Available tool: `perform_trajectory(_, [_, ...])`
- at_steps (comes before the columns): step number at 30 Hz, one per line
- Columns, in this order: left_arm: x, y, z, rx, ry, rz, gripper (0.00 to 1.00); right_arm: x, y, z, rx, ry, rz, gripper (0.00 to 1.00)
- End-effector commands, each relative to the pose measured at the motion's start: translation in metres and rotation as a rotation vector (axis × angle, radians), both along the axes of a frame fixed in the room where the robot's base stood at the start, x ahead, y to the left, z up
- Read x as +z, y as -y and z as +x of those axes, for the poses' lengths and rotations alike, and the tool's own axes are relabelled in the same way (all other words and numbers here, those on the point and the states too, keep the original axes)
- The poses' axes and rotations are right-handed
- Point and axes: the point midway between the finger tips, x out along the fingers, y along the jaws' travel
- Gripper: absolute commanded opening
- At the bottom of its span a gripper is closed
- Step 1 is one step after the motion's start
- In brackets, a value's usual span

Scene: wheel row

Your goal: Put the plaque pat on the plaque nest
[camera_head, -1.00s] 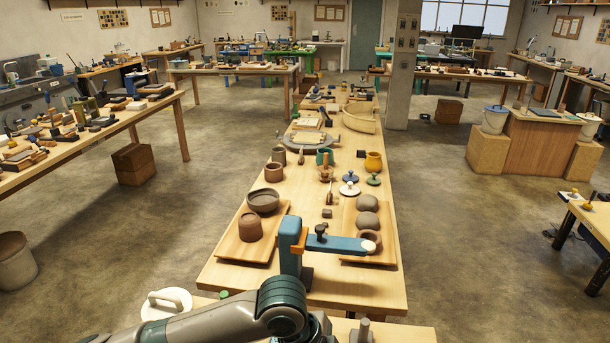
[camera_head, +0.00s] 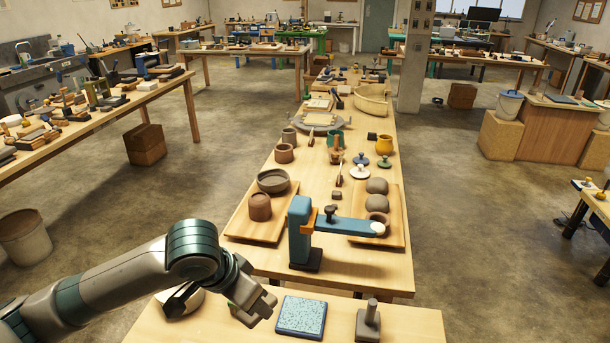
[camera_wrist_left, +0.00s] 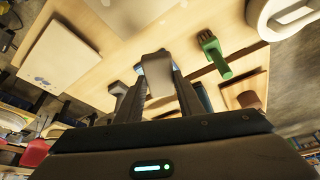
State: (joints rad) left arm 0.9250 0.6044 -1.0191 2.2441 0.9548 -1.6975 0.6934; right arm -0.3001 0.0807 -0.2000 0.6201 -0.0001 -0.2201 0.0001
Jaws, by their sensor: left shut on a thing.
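My left gripper (camera_head: 270,305) is low over the near table in the head view. In the left wrist view its fingers (camera_wrist_left: 162,88) are shut on a small grey-beige thing, which I take for the plaque pat (camera_wrist_left: 158,70); the fingers hide part of it. In the head view the hand hides it. A blue speckled square tile (camera_head: 301,317) shows just right of the hand. A pale square panel with small blue marks (camera_wrist_left: 58,55) shows in the left wrist view. I cannot tell which of these is the plaque nest. My right gripper is not in view.
A grey block with a post (camera_head: 369,322) stands right of the tile. A white ring-shaped thing (camera_wrist_left: 290,15) and a green-handled brush (camera_wrist_left: 215,57) lie near the hand. Beyond a gap, the long table carries a blue stand with an arm (camera_head: 300,235) and pots on boards.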

Motion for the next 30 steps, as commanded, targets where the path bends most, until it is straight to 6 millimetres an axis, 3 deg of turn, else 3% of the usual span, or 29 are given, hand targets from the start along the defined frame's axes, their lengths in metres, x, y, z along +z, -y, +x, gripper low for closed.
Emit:
perform_trajectory(6, [0.023, -0.048, 0.017, 0.297, 0.004, 0.000, 0.04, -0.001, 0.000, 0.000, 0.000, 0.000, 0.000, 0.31])
perform_trajectory(13, [0.043, -0.086, 0.026, 0.544, 0.002, 0.001, 0.04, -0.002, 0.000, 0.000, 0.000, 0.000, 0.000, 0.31])
perform_trajectory(19, [0.051, -0.100, 0.028, 0.641, 0.001, -0.001, 0.04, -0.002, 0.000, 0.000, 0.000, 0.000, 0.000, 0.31])
perform_trajectory(30, [0.052, -0.102, 0.029, 0.651, 0.000, -0.001, 0.04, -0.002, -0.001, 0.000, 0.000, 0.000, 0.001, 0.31])
